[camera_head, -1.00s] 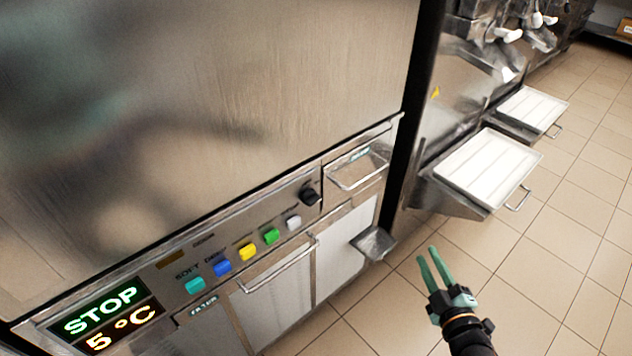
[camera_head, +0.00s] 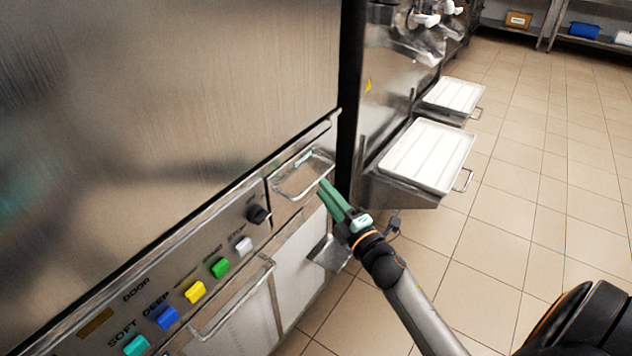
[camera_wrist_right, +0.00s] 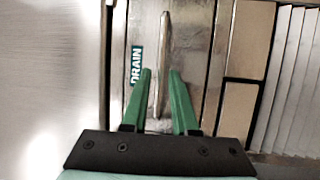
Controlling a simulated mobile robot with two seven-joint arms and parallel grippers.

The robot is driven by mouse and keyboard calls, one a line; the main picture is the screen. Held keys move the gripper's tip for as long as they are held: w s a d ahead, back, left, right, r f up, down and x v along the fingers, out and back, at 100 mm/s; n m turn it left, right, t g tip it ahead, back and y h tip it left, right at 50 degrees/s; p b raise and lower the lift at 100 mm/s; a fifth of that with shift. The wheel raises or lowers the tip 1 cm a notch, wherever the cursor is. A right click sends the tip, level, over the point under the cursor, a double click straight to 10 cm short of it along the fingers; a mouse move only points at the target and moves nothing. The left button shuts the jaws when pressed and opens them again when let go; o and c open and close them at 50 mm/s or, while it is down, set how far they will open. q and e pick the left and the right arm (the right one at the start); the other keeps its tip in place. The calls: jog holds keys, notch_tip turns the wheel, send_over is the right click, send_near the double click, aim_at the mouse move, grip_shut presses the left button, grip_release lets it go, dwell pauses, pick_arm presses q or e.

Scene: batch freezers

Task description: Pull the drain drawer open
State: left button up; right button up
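The drain drawer (camera_head: 290,180) is a small steel front at the right end of the freezer's control panel, with a bar handle (camera_head: 305,189) across it. It looks closed. In the right wrist view its green DRAIN label (camera_wrist_right: 137,64) lies left of the handle bar (camera_wrist_right: 164,50). My right gripper (camera_head: 323,187) is at the right part of the handle in the head view. In the wrist view its green fingers (camera_wrist_right: 160,76) are apart, one on each side of the bar, with gaps showing. My left gripper is out of view.
Coloured buttons (camera_head: 220,267) and a black knob (camera_head: 257,214) sit left of the drawer. A larger handle (camera_head: 235,300) and a small steel spout or tray (camera_head: 328,253) are below. White trays (camera_head: 428,155) jut out at the right. Tiled floor (camera_head: 500,260) is clear.

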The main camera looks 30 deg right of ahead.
aim_at(317, 179)
jog(key=shift+w+r, duration=0.2)
jog(key=shift+w, duration=0.85)
jog(key=shift+w+r, duration=0.15)
jog(key=shift+w, duration=0.9)
grip_shut()
